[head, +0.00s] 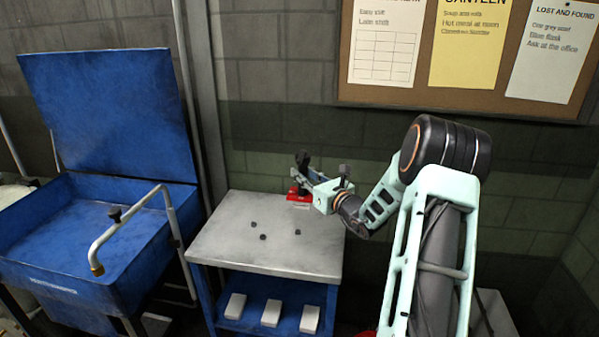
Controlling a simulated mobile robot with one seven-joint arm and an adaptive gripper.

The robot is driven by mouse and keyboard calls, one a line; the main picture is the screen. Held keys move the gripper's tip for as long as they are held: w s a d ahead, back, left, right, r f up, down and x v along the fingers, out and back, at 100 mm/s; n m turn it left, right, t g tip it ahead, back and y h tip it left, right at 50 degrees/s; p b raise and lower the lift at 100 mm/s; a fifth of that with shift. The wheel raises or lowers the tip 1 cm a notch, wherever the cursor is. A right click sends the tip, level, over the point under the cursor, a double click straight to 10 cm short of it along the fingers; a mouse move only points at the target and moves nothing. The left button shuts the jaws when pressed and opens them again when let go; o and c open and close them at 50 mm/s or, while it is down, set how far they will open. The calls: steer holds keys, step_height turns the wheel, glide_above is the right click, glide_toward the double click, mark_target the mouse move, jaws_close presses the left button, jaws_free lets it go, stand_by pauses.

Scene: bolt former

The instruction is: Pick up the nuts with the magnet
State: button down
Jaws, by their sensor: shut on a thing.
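Several small dark nuts lie on the grey top of the blue workbench: one nut (253,223) at the left, one nut (263,237) nearer the front and one nut (297,232) to the right. My gripper (303,186) is at the back right of the bench top, shut on a red block with a pale mark, which looks like the magnet (299,197). The fingers partly hide the magnet. I cannot tell whether it touches the bench top. The nuts lie apart from it, nearer the front.
The workbench (225,245) has a lower shelf with several white blocks (270,313). A blue wash tank (90,235) with a raised lid and a bent pipe (125,215) stands at the left. A notice board (400,95) hangs on the back wall. The bench's left part is clear.

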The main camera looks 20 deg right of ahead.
mark_target(303, 198)
steer(key=shift+s+f+b, duration=0.1)
steer(key=shift+f+b, duration=0.25)
steer(key=shift+f, duration=0.15)
steer(key=shift+f+b, duration=2.5)
steer(key=shift+f, duration=1.5)
steer(key=shift+r, duration=0.1)
steer(key=shift+r+p, duration=2.35)
steer(key=shift+r, duration=1.6)
steer(key=shift+s+f, duration=0.1)
